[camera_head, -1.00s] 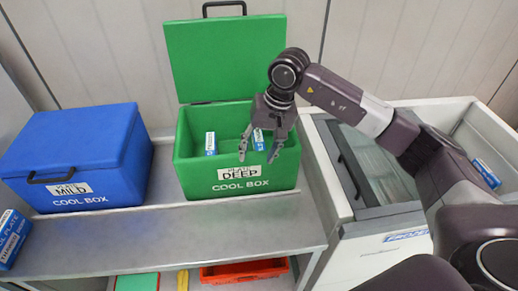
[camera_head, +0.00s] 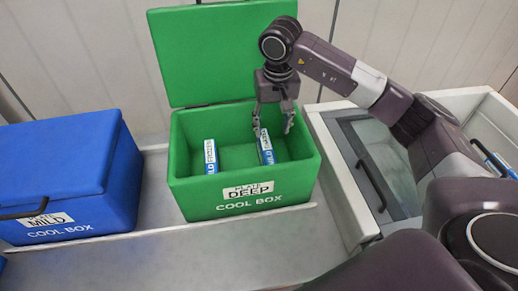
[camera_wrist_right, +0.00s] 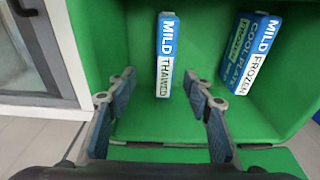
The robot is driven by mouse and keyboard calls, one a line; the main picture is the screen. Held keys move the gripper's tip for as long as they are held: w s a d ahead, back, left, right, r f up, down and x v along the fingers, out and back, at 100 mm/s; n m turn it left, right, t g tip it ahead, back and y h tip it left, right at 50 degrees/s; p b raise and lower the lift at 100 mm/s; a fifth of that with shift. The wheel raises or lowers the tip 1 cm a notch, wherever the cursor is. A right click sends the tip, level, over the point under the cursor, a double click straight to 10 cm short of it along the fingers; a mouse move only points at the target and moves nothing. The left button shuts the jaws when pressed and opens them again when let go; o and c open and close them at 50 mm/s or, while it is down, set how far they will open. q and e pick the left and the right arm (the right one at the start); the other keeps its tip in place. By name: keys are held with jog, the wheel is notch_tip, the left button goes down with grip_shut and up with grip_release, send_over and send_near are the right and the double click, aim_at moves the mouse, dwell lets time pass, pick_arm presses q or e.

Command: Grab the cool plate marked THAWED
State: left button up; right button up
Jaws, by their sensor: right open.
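The THAWED cool plate, a slim blue and white block labelled MILD THAWED, shows in the wrist view (camera_wrist_right: 165,55) inside the open green cool box (camera_head: 250,205). In the head view it is the right-hand plate (camera_head: 266,152). My right gripper (camera_head: 273,128) is open above it in the box. In the wrist view the open fingers (camera_wrist_right: 159,80) point towards its lower end, one on each side, with nothing between the pads. A second plate, labelled MILD FROZEN (camera_wrist_right: 252,60), stands apart in the same box; the head view shows it on the left (camera_head: 211,157). My left gripper is not in view.
The green box's lid (camera_head: 205,60) is raised behind it; its front reads DEEP. A closed blue cool box (camera_head: 70,175) marked MILD stands left on the metal bench (camera_head: 150,250).

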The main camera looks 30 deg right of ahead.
aim_at(269, 147)
jog(key=f+b, duration=0.1)
jog(key=w+f, duration=0.1)
jog(key=f, duration=0.1)
jog(key=shift+w+b, duration=0.15)
jog(key=shift+b, duration=0.2)
jog(key=f+b, duration=0.1)
jog(key=s+f+b, duration=0.1)
jog(key=b, duration=0.1)
jog(key=shift+f, duration=0.25)
jog(key=shift+w+f, duration=0.1)
jog(key=shift+f, duration=0.2)
jog(key=shift+w+f, duration=0.1)
jog(key=shift+f, duration=0.25)
jog(key=shift+f+p, duration=0.35)
jog(key=shift+f, duration=0.45)
jog(key=f, duration=0.1)
jog(key=f+p, duration=0.1)
jog(key=f, duration=0.1)
jog(key=w+f, duration=0.1)
jog(key=shift+a+f+p, duration=0.25)
jog(key=shift+a+p, duration=0.05)
jog(key=shift+f, duration=0.25)
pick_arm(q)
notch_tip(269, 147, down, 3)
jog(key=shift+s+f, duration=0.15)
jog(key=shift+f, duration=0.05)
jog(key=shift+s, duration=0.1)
pick_arm(e)
jog(key=shift+c, duration=0.4)
